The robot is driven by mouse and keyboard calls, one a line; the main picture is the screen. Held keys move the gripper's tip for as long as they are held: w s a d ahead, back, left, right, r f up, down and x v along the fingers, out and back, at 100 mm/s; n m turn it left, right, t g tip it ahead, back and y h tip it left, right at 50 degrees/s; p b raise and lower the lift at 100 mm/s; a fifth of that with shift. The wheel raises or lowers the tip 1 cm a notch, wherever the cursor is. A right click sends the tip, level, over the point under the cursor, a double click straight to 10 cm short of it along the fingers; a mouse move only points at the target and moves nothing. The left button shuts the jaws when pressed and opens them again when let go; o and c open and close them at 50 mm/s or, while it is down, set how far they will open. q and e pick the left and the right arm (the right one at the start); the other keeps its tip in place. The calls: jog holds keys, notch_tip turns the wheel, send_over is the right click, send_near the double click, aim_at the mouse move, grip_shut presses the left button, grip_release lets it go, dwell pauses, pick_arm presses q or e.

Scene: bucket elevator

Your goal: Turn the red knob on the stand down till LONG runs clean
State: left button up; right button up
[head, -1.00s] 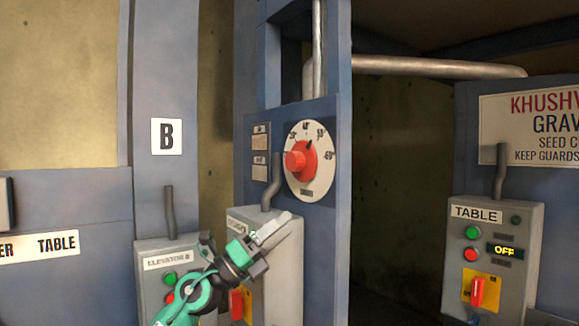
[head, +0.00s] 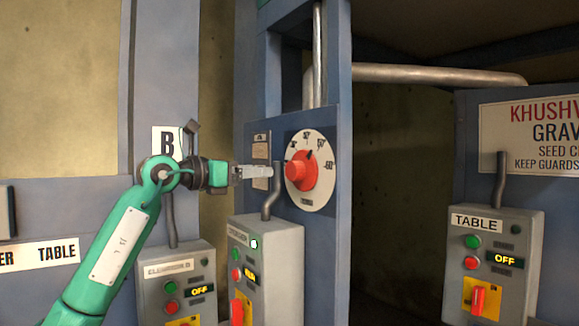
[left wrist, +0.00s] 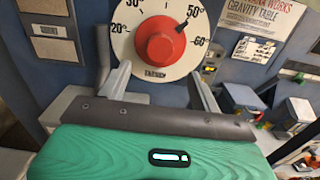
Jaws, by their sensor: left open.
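The red knob (head: 301,170) sits on a round white dial (head: 322,192) on the blue stand (head: 341,120). In the left wrist view the knob (left wrist: 160,40) is straight ahead, its black pointer aimed near the 50 mark. The dial's marks run from 20 at left to 60 at right. My left gripper (head: 268,172) is raised to knob height, just left of the knob and pointing at it. Its fingers (left wrist: 162,85) are open and empty, apart from the knob as far as I can tell. My right gripper is out of view. No LONG label is readable.
A grey control box (head: 268,275) with a lit green lamp and yellow display stands below the dial. A bent grey conduit (head: 272,205) rises from it close to the gripper. The ELEVATOR B box (head: 177,285) and TABLE box (head: 490,265) both read OFF.

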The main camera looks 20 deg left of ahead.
aim_at(291, 169)
pick_arm(q)
jog(key=p+x, duration=0.3)
jog(key=x, duration=0.6)
jog(key=shift+w+d, duration=0.2)
jog(key=shift+d, duration=0.05)
jog(key=shift+w+d, duration=0.25)
jog(key=shift+w, duration=0.05)
jog(key=c, duration=1)
